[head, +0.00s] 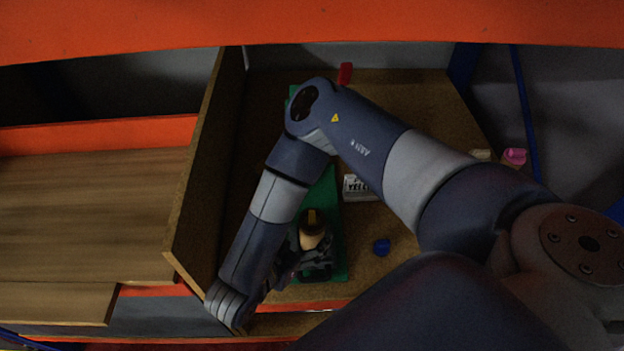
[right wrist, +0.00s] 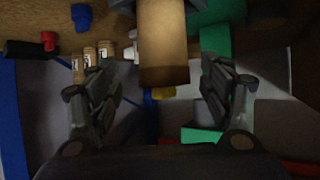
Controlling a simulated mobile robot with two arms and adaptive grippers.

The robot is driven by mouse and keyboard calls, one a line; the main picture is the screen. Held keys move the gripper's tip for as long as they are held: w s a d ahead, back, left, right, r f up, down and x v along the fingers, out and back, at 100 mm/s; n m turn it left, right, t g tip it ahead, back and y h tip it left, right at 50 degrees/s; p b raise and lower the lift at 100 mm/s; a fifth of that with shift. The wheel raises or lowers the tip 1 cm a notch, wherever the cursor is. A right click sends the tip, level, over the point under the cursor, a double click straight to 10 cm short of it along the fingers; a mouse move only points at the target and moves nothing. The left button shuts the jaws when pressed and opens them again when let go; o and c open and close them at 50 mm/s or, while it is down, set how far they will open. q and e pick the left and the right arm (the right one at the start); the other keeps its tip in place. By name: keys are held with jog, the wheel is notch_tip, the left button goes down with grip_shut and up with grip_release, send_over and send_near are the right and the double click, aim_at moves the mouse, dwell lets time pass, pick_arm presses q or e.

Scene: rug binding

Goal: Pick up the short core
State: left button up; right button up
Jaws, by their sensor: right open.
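In the head view a tan rounded piece (head: 311,232) that looks like the same thing shows beside my right gripper (head: 303,262). My right gripper (right wrist: 160,92) is open, its two fingers apart on either side of and below the cylinder in the wrist view. I cannot tell whether they touch it. My right arm hides part of the board. My left gripper is not in view.
A green mat (head: 336,262) lies on the brown board (head: 400,270). A wooden side wall (head: 205,165) stands at left. Several small tan labelled cylinders (right wrist: 91,57) show in the wrist view.

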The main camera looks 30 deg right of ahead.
aim_at(307, 233)
jog(key=x, duration=0.1)
jog(key=p+x, duration=0.1)
jog(key=x, duration=0.1)
jog(key=shift+a+f, duration=0.15)
jog(key=shift+f, duration=0.15)
jog(key=shift+x, duration=1)
jog(key=shift+w+f, duration=0.15)
jog(key=shift+w, duration=0.05)
jog(key=shift+c, duration=0.2)
jog(key=c, duration=1.4)
jog(key=shift+c, duration=1)
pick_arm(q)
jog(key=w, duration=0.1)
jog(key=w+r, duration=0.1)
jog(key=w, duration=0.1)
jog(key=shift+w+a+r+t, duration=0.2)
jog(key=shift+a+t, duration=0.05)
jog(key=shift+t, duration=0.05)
